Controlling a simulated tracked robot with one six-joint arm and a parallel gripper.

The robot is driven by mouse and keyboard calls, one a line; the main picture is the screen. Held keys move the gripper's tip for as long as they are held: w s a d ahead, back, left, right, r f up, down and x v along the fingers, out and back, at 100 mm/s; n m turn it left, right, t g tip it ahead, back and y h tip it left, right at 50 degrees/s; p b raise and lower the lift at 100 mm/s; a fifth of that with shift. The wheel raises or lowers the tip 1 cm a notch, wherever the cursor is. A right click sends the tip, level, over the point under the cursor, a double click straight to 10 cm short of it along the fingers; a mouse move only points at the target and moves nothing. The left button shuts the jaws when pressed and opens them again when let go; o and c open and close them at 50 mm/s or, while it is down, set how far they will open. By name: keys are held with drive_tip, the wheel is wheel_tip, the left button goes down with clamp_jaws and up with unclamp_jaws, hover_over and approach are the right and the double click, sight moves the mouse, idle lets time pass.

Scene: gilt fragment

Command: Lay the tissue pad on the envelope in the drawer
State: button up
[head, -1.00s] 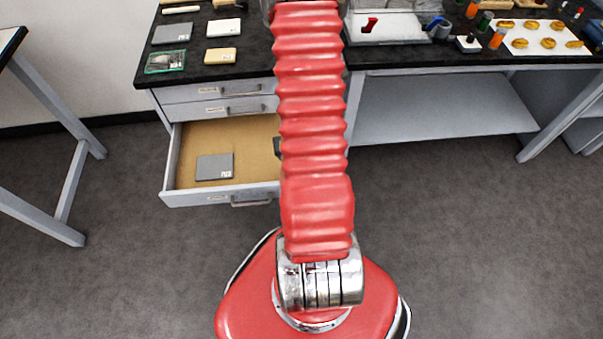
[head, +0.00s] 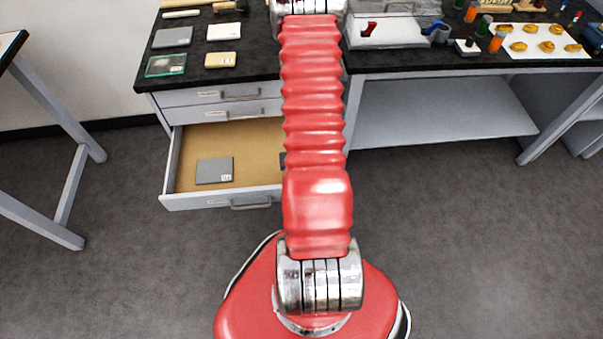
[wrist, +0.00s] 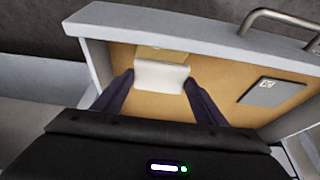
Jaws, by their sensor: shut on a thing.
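The white tissue pad (wrist: 160,77) is between the fingertips of my gripper (wrist: 159,84), which is shut on it. In the wrist view it is over the tan envelope (wrist: 163,52), whose edge shows just past the pad. I cannot tell whether the pad touches the envelope. The open drawer (head: 215,202) holds them; its front panel (wrist: 190,29) crosses the top of the wrist view. In the head view my arm hides the pad, the envelope and most of my gripper.
A grey labelled flat piece (head: 214,170) lies in the drawer, apart from my gripper; it also shows in the wrist view (wrist: 272,92). The dark worktop (head: 270,65) above holds several flat pieces. A table (head: 62,195) stands at the left.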

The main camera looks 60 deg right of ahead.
drive_tip(key=shift+f, duration=0.7)
drive_tip(key=shift+f, duration=2.1)
drive_tip(key=o, duration=1)
drive_tip(key=shift+r, duration=0.1)
drive_tip(key=v, duration=1.2)
drive_tip(key=shift+s, duration=0.1)
